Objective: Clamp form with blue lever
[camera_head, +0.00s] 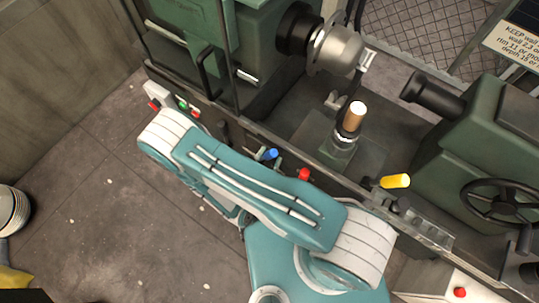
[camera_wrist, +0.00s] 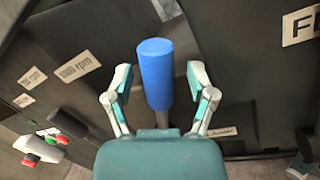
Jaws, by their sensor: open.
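The blue lever (camera_wrist: 155,72) stands between the two fingers of my gripper (camera_wrist: 160,88) in the wrist view, with a visible gap on each side. My gripper is open and does not touch it. In the head view the blue lever (camera_head: 270,154) shows as a small blue knob on the front of the green lathe, just beyond my arm. My gripper's fingers are hidden behind my arm there. The form is a silver bowl-shaped piece (camera_head: 338,50) on the lathe's dark spindle at the top. The tailstock (camera_head: 432,96) sits apart from it at the right.
A red knob (camera_head: 303,174) and a yellow handle (camera_head: 395,181) stick out right of the blue lever. A wooden-topped tool post (camera_head: 354,116) stands on the bed. Green and red buttons (camera_head: 188,108) are at the left. The floor (camera_head: 110,215) at the left is mostly clear.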

